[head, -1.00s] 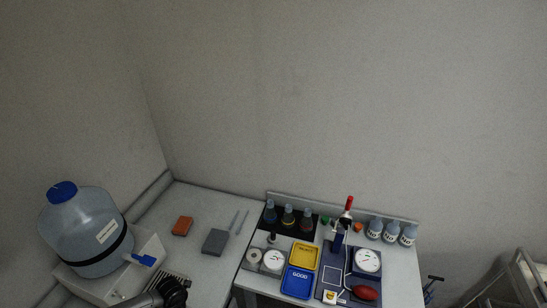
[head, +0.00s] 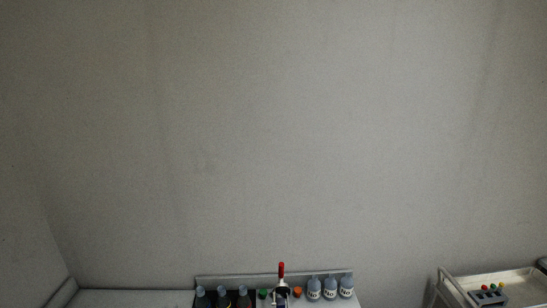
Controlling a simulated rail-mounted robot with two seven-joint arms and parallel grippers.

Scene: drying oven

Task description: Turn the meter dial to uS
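The meter and its dial are not in the head view now. Only the back strip of the bench (head: 130,296) shows along the bottom edge. Neither of my grippers is in view.
Several dark bottles (head: 222,298) and several pale labelled bottles (head: 330,289) stand along the bench's back ledge (head: 240,281). A red-tipped upright device (head: 281,270) stands between them, with a green cap (head: 264,293) and an orange cap (head: 297,292). A metal trolley (head: 525,281) stands at the right.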

